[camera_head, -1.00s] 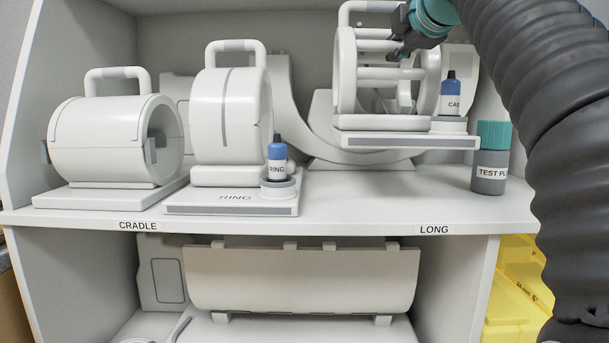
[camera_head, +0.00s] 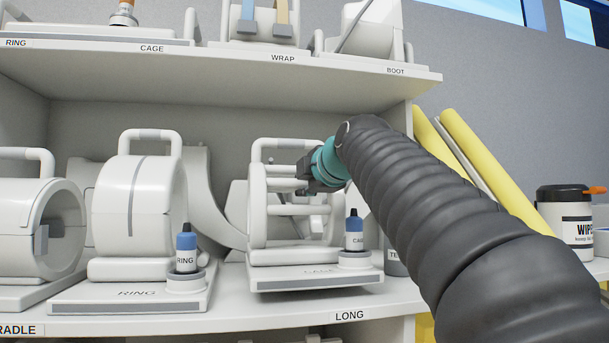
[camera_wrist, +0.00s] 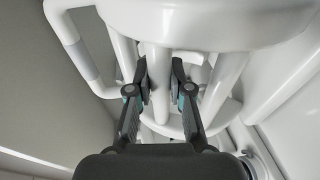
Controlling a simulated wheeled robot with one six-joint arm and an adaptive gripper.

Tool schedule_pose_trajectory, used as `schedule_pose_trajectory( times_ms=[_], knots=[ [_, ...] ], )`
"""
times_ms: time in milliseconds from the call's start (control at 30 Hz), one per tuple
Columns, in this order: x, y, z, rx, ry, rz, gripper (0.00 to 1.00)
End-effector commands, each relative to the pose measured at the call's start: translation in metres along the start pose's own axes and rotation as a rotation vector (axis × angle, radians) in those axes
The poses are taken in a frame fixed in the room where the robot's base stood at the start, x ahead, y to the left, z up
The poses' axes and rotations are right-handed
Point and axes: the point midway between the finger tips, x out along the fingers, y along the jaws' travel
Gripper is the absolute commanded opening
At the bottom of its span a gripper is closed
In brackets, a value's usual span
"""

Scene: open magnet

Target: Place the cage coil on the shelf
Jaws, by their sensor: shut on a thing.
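The cage coil (camera_head: 258,215) is a white open frame of bars with a top handle, on a flat base marked CAGE, with a blue bottle (camera_head: 354,232) on that base. It is at the middle shelf level, right of the ring coil (camera_head: 125,205). I cannot tell whether its base touches the shelf or hangs just above it. My gripper (camera_head: 306,172) is shut on one of its bars. In the wrist view, both fingers (camera_wrist: 160,77) flank a white bar of the cage coil (camera_wrist: 156,55). The upper shelf (camera_head: 330,68) carries RING, CAGE, WRAP and BOOT labels.
A cradle coil (camera_head: 50,210) stands far left. On the upper shelf, a base with an orange-banded bottle (camera_head: 123,15) is above the CAGE label, and a coil (camera_head: 265,25) is at WRAP. A dark test bottle (camera_head: 394,262) is partly hidden right of the cage coil.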

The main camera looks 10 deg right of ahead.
Motion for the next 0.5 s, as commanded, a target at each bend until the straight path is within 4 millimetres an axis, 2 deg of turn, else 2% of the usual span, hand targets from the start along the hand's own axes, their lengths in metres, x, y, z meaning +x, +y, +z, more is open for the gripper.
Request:
schedule_pose_trajectory(
  times_ms=[133,400,433,500],
  knots=[
    [0.000,-0.010,0.000,-0.001,0.000,0.009,0.00],
    [0.001,-0.012,0.000,0.000,0.000,0.007,0.00],
    [0.003,-0.016,0.000,0.000,0.000,-0.002,0.27],
    [0.003,-0.016,0.000,0.000,0.000,-0.002,0.44]
  ],
)
